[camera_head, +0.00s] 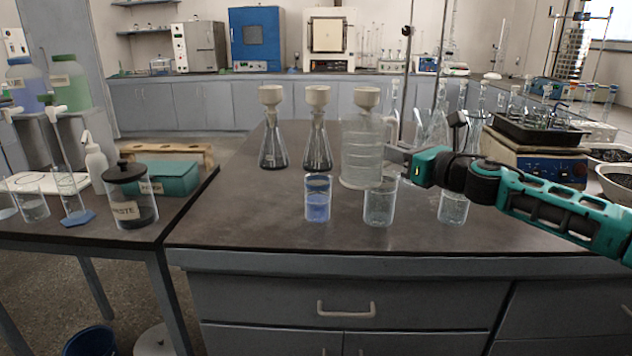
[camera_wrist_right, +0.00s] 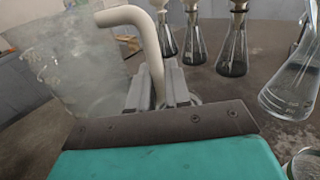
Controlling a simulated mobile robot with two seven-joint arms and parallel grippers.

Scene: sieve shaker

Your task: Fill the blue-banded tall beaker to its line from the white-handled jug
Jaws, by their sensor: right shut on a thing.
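The blue-banded tall beaker (camera_head: 317,203) stands upright near the front of the bench in the head view. Its lower part looks bluish; its fill level is hard to make out. The clear jug (camera_head: 362,150) is upright just behind and right of it, and fills the left of the right wrist view (camera_wrist_right: 75,65). My right gripper (camera_head: 397,156) is shut on the jug's white handle (camera_wrist_right: 148,38), at the jug's right side in the head view. Whether the jug's base touches the bench is unclear. My left gripper is out of view.
A clear beaker (camera_head: 380,204) stands right of the blue-banded one, and another (camera_head: 452,207) farther right under my arm. Flasks with funnels (camera_head: 272,145) (camera_head: 317,145) stand behind left. The bench (camera_head: 240,215) is clear at front left. A balance (camera_head: 535,160) stands right.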

